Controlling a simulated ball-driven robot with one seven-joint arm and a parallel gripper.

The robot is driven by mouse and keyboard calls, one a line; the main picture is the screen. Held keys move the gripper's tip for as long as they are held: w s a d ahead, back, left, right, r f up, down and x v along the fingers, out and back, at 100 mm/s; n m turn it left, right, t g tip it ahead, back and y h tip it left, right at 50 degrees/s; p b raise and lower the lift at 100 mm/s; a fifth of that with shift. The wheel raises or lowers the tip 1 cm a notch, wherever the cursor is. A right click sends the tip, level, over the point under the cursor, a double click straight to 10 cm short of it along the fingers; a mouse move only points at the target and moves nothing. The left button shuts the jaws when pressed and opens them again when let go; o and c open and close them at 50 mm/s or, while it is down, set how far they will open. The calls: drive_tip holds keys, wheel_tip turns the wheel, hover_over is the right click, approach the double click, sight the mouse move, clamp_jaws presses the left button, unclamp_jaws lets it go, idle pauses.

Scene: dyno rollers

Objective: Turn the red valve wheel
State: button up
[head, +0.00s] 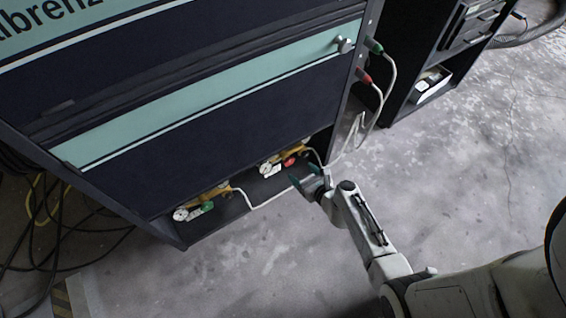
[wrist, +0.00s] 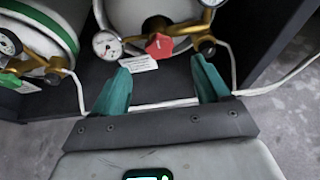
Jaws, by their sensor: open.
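The red valve wheel (wrist: 159,46) sits on a brass valve fitting with round gauges, in front of a white cylinder (wrist: 150,14) in the wrist view. In the head view the red wheel (head: 289,161) is small, low in the cabinet opening. My gripper (wrist: 161,70) has two green fingers, open with nothing between them. The wheel lies just beyond the fingertips, roughly centred between them, apart from both. In the head view my gripper (head: 309,180) is at the cabinet's lower opening, just right of and below the wheel.
A second valve with a green wheel (head: 207,206) and gauge stands to the left. A white hose (wrist: 284,82) runs past the right finger. The dark cabinet (head: 200,130) overhangs the valves.

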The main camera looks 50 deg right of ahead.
sight(290, 162)
drive_tip(key=b+x, duration=0.4)
drive_tip(key=x, duration=0.4)
drive_tip(key=shift+w+d+f, duration=0.1)
drive_tip(key=shift+w+f, duration=0.05)
drive_tip(key=shift+w, duration=0.15)
drive_tip(key=shift+w+d+f, duration=0.1)
drive_tip(key=shift+w+d, duration=0.05)
drive_tip(key=shift+w, duration=0.4)
drive_tip(key=c, duration=1)
